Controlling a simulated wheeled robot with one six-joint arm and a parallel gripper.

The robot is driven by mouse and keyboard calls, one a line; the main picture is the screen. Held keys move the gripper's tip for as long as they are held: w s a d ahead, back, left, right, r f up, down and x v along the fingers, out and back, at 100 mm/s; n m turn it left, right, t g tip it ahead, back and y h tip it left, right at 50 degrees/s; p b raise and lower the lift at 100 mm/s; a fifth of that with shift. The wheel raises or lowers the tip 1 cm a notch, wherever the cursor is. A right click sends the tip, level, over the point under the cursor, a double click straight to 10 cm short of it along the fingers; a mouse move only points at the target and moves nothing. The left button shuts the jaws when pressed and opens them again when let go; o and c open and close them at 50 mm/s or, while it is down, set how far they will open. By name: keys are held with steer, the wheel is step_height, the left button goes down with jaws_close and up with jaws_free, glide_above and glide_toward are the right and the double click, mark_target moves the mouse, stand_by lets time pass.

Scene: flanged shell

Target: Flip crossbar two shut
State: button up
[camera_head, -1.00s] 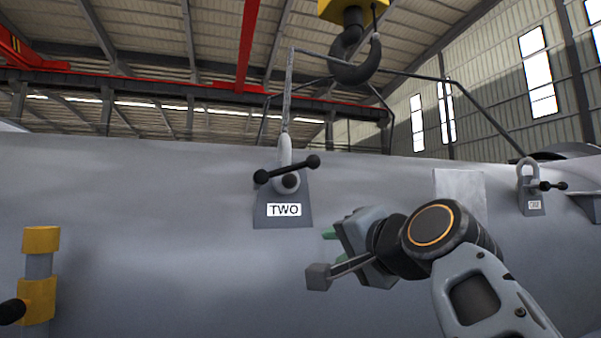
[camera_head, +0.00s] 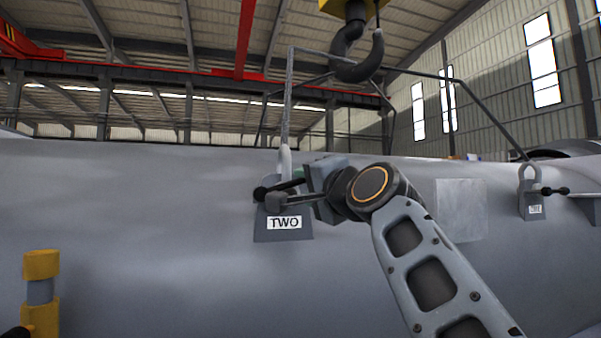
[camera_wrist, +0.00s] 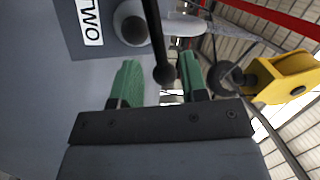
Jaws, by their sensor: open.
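The bracket labelled TWO (camera_head: 284,235) stands on the grey shell, with a shackle (camera_head: 285,160) at its top. Its dark crossbar shows a ball end (camera_head: 261,194) on the left; my gripper hides most of the rest. In the wrist view the crossbar (camera_wrist: 155,40) runs down between the two green fingers, its ball end lying between their tips. My gripper (camera_head: 290,192) is at the crossbar in the head view. In the wrist view my gripper (camera_wrist: 160,78) is open, with gaps beside the bar. I cannot tell whether a finger touches it.
A crane hook (camera_head: 357,58) hangs above, with sling rods running down to the brackets. Another bracket with a crossbar (camera_head: 533,200) stands at the right. A yellow-banded post (camera_head: 41,265) is at the lower left. The shell left of bracket TWO is clear.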

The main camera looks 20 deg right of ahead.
mark_target(293, 183)
steer(key=shift+p+x, duration=0.35)
steer(key=shift+x, duration=1)
steer(key=shift+c, duration=0.2)
jaws_close()
